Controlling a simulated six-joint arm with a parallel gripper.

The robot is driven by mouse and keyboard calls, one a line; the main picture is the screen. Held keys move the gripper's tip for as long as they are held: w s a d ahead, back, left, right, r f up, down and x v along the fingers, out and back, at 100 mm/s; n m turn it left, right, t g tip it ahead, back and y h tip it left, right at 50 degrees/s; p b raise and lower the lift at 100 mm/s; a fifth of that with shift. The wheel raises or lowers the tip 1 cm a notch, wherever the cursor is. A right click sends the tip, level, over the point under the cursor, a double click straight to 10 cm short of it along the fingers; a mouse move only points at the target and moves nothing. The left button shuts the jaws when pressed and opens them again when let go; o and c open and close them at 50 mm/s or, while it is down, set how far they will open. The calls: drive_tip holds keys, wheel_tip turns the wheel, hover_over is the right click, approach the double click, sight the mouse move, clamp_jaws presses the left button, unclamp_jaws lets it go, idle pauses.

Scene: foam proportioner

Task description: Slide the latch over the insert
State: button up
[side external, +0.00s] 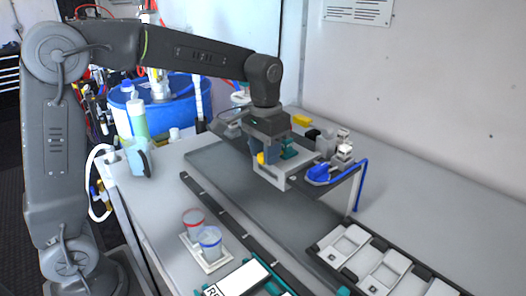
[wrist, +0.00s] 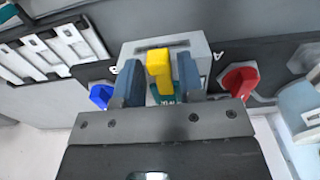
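The yellow latch (wrist: 160,68) stands between my gripper's two blue-grey fingers in the wrist view, with a narrow gap showing on each side. My gripper (wrist: 157,75) is open around it. A teal part (wrist: 165,98), probably the insert, shows below the latch, partly hidden by the fingers and gripper body. Both sit at a light grey block (wrist: 204,48). In the side view my gripper (side external: 270,158) points down at the grey block (side external: 292,183). A bit of yellow (side external: 261,158) and teal (side external: 289,150) show beside the fingers. Any finger contact is hidden there.
A blue knob (wrist: 100,95) and a red knob (wrist: 240,80) flank the block on a dark panel. Two cups (side external: 210,240) stand on a small tray at the front. White cartridges in a rack (side external: 375,270) lie front right. A blue drum (side external: 165,112) stands behind left.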

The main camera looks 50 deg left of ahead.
drive_tip(key=shift+o, duration=1)
drive_tip(key=shift+s, duration=0.1)
drive_tip(key=shift+r, duration=0.1)
wheel_tip(320, 180, up, 14)
drive_tip(key=shift+f, duration=0.2)
drive_tip(key=shift+s, duration=0.1)
drive_tip(key=s+f+t, duration=0.2)
drive_tip(key=s+f, duration=0.4)
drive_tip(key=s, duration=0.3)
drive_tip(key=s+f+t, duration=0.3)
drive_tip(key=s+f, duration=0.4)
drive_tip(key=s, duration=0.3)
drive_tip(key=shift+s+t, duration=0.25)
drive_tip(key=shift+t, duration=0.05)
idle(0.4)
